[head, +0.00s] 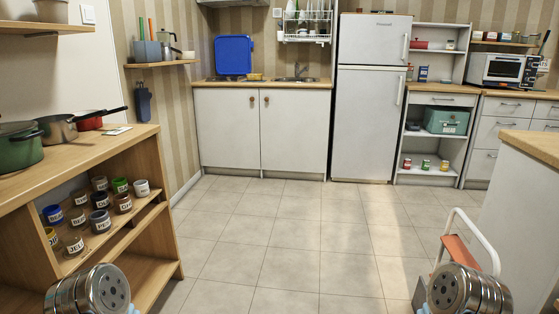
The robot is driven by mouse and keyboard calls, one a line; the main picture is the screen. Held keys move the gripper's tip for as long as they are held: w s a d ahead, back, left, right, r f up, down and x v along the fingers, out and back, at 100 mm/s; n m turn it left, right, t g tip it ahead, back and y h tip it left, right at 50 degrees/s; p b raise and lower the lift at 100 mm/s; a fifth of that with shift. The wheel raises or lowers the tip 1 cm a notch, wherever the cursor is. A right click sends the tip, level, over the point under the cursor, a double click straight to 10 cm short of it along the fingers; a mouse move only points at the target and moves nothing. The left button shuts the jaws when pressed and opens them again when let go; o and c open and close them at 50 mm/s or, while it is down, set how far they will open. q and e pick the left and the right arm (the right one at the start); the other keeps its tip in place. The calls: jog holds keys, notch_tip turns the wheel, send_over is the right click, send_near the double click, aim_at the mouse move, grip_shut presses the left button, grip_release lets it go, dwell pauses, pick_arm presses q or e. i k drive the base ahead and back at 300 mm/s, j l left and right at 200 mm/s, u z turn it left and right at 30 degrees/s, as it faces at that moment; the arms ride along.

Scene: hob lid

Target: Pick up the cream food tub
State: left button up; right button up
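I cannot pick out the cream food tub for certain. Several small labelled tubs stand in the open lower shelf of the wooden unit at left. The palest is an off-white tub (142,188) at the right end of the back row, upright and apart from my arms. Its label is too small to read. Only rounded metal parts of my two arms show at the bottom left and bottom right. Neither gripper's fingers are in view, and nothing held is visible.
Pots and a red pan (93,120) stand on the wooden unit's top (95,145). The tiled floor (290,235) is clear in the middle. A step stool (467,250) stands at right beside a white counter (520,200). A fridge (365,110) and sink cupboards (230,130) line the back.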

aim_at(250, 77)
jog(key=i, duration=2.35)
jog(key=i+z, duration=0.1)
jog(key=i, duration=0.65)
jog(key=i+j+z, duration=0.1)
jog(key=i, duration=0.6)
jog(key=i+j+z, duration=0.1)
jog(key=i, duration=0.65)
jog(key=j, duration=0.15)
